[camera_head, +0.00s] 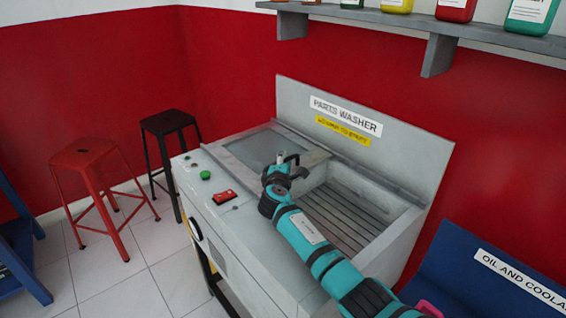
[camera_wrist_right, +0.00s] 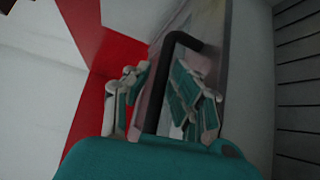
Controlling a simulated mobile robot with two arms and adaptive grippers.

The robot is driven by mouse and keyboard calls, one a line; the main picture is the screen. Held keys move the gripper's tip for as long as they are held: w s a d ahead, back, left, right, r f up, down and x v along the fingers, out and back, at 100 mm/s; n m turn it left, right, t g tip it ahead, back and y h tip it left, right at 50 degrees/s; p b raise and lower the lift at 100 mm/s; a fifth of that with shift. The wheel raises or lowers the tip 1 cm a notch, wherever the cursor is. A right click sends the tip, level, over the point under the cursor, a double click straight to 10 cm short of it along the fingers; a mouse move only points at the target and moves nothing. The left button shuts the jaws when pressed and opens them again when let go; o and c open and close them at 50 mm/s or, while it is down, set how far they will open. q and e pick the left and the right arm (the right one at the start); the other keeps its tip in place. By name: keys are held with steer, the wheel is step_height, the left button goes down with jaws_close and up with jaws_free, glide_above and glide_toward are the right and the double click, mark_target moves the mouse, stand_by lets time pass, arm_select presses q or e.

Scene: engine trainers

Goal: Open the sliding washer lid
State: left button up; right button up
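The parts washer (camera_head: 262,240) is a grey cabinet with a basin on top. Its sliding lid (camera_head: 262,148), with a glassy panel, covers the left part of the basin; the right part is uncovered and shows a slatted floor. My right gripper (camera_head: 284,170) is at the lid's right end, by its dark handle. In the right wrist view the black bar handle (camera_wrist_right: 164,85) runs between the two fingers of my right gripper (camera_wrist_right: 162,90). Whether both fingers press on it is not clear. My left gripper is not in view.
A green button (camera_head: 205,175) and a red switch (camera_head: 224,197) sit on the washer's front ledge. A red stool (camera_head: 88,160) and a black stool (camera_head: 168,124) stand at left. A shelf (camera_head: 437,45) with bottles hangs above; a blue bin (camera_head: 465,270) is at right.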

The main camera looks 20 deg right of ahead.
steer(key=v, duration=1.2)
steer(key=shift+a, duration=0.1)
